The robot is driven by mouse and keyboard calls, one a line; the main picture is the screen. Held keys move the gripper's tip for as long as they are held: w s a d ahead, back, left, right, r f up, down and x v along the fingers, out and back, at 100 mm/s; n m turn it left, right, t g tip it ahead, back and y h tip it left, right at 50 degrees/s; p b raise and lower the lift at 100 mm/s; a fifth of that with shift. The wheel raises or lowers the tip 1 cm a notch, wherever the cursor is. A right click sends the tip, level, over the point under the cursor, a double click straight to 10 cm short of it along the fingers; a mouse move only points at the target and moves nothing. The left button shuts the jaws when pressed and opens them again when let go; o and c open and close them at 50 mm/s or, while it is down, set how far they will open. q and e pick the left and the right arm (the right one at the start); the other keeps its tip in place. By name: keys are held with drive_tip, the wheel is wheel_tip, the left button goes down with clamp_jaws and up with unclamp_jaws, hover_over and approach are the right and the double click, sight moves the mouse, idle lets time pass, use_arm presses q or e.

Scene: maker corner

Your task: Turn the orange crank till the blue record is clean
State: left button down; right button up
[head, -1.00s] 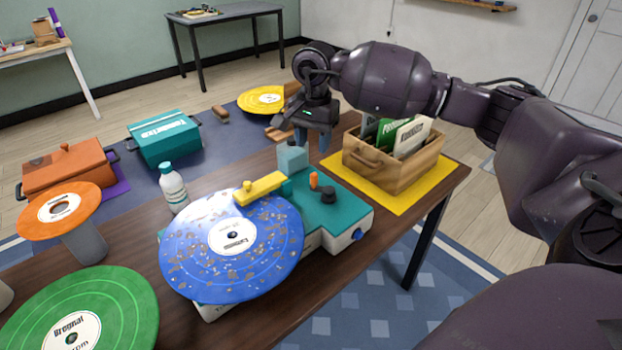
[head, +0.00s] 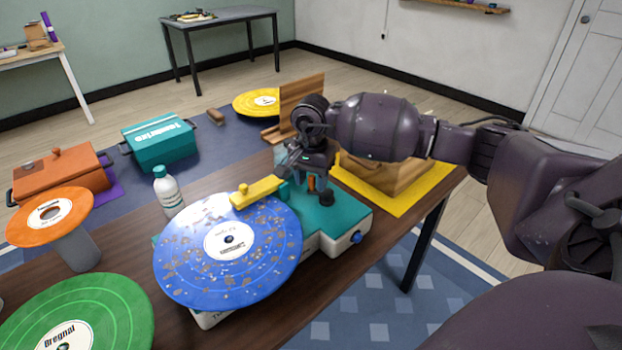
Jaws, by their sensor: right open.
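The blue record (head: 205,275) lies on the teal and white cleaning machine (head: 345,222), with brown specks over much of its surface. A yellow arm (head: 257,191) reaches over the record's far edge. The orange crank (head: 311,184) is a small upright knob on the machine's top, partly hidden by my right gripper. My right gripper (head: 312,190) is open and points down at the crank, its fingers around or just beside it; I cannot tell whether they touch it. My left gripper is not in view.
A white bottle (head: 168,190) stands left of the machine. A green record (head: 115,310) and an orange record (head: 40,232) are at the left. A wooden crate (head: 385,178) on a yellow mat (head: 432,187) is partly hidden behind my right arm.

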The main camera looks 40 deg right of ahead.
clamp_jaws()
idle(0.3)
